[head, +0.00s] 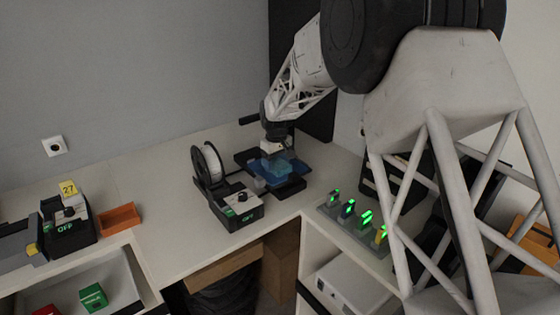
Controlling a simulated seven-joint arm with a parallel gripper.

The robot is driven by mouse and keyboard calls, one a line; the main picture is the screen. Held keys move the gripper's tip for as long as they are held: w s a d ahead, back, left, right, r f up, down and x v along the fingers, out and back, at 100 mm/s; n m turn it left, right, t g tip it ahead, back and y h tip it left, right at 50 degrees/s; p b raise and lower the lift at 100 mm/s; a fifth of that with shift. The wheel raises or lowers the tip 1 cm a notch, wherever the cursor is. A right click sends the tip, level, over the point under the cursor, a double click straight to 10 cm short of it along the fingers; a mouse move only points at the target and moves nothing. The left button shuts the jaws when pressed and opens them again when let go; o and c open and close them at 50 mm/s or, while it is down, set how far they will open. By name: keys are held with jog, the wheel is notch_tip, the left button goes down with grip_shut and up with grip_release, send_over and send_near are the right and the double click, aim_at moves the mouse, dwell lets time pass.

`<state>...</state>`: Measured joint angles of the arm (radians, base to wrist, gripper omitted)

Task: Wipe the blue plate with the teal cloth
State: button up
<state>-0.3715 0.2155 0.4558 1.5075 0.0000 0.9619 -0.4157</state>
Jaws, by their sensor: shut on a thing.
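The blue plate (303,167) lies flat on a dark machine bed at the back corner of the counter. My gripper (273,151) points down over the plate and is shut on the teal cloth (279,168). The cloth is a small pale teal block shape just under the fingers, over the plate's middle. It looks to be at the plate's surface, but whether it touches is too small to tell. The gripper and cloth hide part of the plate.
A white spool (212,162) and a control box (238,206) stand close to the left of the plate. A rack of small items with green lights (352,222) is at the right. An orange tray (118,219) lies far left. Counter between is clear.

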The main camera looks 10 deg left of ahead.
aim_at(265, 173)
jog(key=shift+s+a+f, duration=0.1)
jog(key=shift+s+a, duration=0.2)
jog(key=shift+s, duration=0.05)
jog(key=shift+s+a, duration=0.1)
jog(key=shift+s+a, duration=1.25)
jog(key=shift+a, duration=0.05)
jog(key=shift+s, duration=0.1)
jog(key=shift+r, duration=1.35)
notch_tip(265, 173, up, 2)
jog(key=shift+a+r, duration=0.1)
jog(key=shift+a, duration=0.05)
jog(key=shift+w+d+r, duration=0.2)
jog(key=shift+d+r, duration=0.05)
jog(key=shift+r, duration=0.5)
